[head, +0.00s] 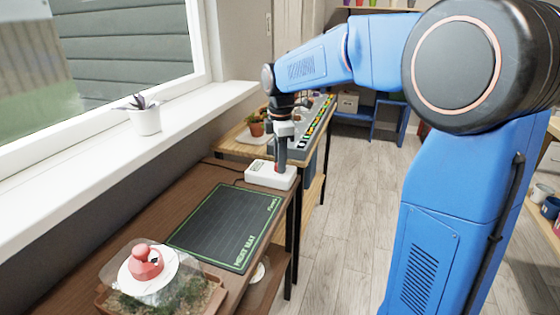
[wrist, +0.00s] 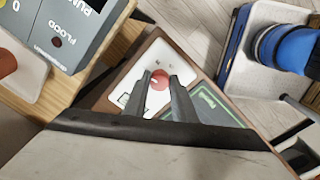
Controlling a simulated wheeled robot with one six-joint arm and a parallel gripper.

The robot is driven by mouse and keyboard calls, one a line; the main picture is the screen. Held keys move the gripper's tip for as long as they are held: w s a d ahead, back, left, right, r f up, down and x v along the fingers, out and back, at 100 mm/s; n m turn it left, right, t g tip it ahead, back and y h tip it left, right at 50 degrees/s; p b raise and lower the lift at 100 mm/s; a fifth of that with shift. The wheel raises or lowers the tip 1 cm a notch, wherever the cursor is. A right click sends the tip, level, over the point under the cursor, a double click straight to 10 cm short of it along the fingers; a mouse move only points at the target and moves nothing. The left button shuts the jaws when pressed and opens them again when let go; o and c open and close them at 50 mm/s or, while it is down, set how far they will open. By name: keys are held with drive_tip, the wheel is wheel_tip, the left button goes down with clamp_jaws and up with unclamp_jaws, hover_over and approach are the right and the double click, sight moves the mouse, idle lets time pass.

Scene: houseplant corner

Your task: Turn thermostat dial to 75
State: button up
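The thermostat is a white box (head: 258,174) at the far end of the brown wooden table, beyond the green-edged mat. In the wrist view its white face (wrist: 178,56) carries a round red dial (wrist: 158,81) and a small display (wrist: 124,101) that is too small to read. My gripper (head: 281,164) points down over the box. Its two fingers (wrist: 159,76) stand apart with the dial between their tips. I cannot tell whether they touch it. The dial is hidden behind my gripper in the head view. The dial's setting cannot be read.
A dark heat mat (head: 228,225) lies nearer on the table, with a domed planter (head: 148,268) at the front. A grey control panel (wrist: 88,25) stands just past the thermostat. A potted plant (head: 144,120) sits on the windowsill. The floor to the right is clear.

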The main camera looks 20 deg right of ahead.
drive_tip(key=shift+m, duration=0.3)
drive_tip(key=m, duration=0.4)
drive_tip(key=shift+m, duration=0.3)
drive_tip(key=m, duration=0.4)
drive_tip(key=shift+m, duration=0.3)
drive_tip(key=m, duration=0.5)
drive_tip(key=shift+a, duration=0.15)
drive_tip(key=shift+m, duration=2.4)
drive_tip(key=o, duration=1)
drive_tip(key=shift+o, duration=0.2)
drive_tip(key=shift+r, duration=0.1)
